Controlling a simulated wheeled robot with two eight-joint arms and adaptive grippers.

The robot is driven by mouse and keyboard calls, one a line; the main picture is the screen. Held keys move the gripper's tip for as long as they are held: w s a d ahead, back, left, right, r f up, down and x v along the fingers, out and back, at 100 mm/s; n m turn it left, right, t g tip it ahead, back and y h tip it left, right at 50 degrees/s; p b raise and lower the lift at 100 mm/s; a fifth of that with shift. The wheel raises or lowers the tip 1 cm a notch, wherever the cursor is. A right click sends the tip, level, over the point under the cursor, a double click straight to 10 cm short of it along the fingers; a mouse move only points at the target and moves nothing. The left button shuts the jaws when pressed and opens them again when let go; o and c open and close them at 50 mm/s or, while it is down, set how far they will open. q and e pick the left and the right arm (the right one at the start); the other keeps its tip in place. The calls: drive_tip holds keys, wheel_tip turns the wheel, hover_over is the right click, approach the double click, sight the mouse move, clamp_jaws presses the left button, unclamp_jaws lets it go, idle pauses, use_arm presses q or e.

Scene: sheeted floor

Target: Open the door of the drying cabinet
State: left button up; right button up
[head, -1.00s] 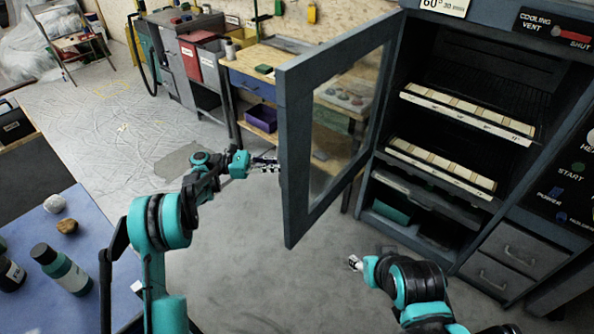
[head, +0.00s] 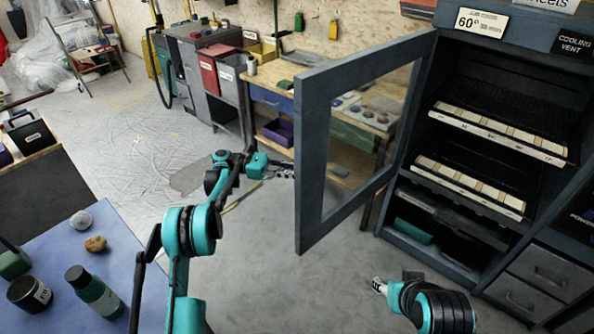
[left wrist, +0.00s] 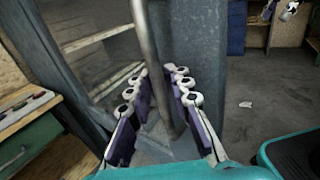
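The drying cabinet's door (head: 312,160) is a grey frame with a clear pane. It stands swung wide out from the cabinet (head: 445,45), whose inside shows. My left gripper (head: 284,170) is at the door's outer face near its free edge. In the left wrist view, the upright grey bar handle (left wrist: 146,35) runs between the fingers of my left gripper (left wrist: 160,85).
Trays (head: 495,135) lie on the cabinet's shelves, above drawers (head: 540,270). A workbench (head: 275,95) stands behind the door. A blue table (head: 60,245) with bottles is at lower left. Grey floor between the table and cabinet is clear.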

use_arm(q)
drive_tip(key=shift+o, duration=0.2)
drive_tip(key=w+a, duration=0.1)
drive_tip(key=a, duration=1.1)
